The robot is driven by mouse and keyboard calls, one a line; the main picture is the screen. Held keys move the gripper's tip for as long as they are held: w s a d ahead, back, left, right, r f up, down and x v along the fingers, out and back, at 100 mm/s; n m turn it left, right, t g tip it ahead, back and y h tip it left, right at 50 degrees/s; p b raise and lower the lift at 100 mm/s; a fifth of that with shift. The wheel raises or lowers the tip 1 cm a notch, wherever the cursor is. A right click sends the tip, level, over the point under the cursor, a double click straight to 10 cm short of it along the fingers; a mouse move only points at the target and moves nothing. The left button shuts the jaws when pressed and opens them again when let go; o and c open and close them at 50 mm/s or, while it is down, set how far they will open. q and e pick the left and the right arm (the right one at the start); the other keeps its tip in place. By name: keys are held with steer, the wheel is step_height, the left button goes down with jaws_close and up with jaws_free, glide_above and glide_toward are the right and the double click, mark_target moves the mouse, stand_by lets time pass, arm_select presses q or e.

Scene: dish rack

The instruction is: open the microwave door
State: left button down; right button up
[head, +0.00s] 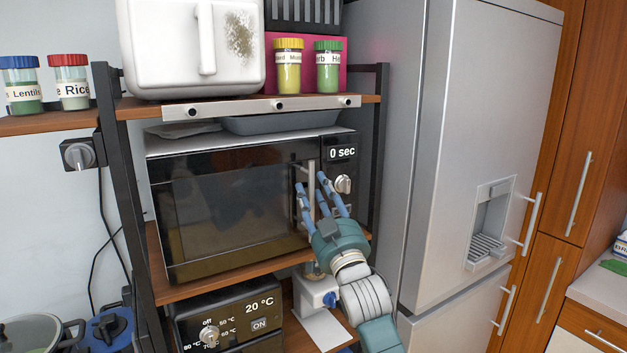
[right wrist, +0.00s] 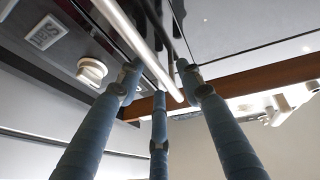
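The microwave (head: 240,150) stands on the middle shelf, with a dark glass door (head: 220,210) that looks closed. Its upright metal handle (head: 311,172) is at the door's right side, left of the control knob (head: 343,184). My right gripper (head: 318,192) is open in front of the handle, its blue fingers spread and partly hiding it. In the right wrist view the handle (right wrist: 136,42) runs between the spread fingers (right wrist: 158,85); whether any finger touches it I cannot tell. My left gripper is not in view.
A silver fridge (head: 470,120) stands close on the right. A black rack post (head: 376,150) is just right of the microwave. Below are an oven (head: 235,318) and a white appliance (head: 318,300). Spice jars (head: 288,70) stand on the shelf above.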

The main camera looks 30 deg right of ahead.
steer(key=shift+x, duration=0.8)
jaws_close()
steer(key=shift+f, duration=0.1)
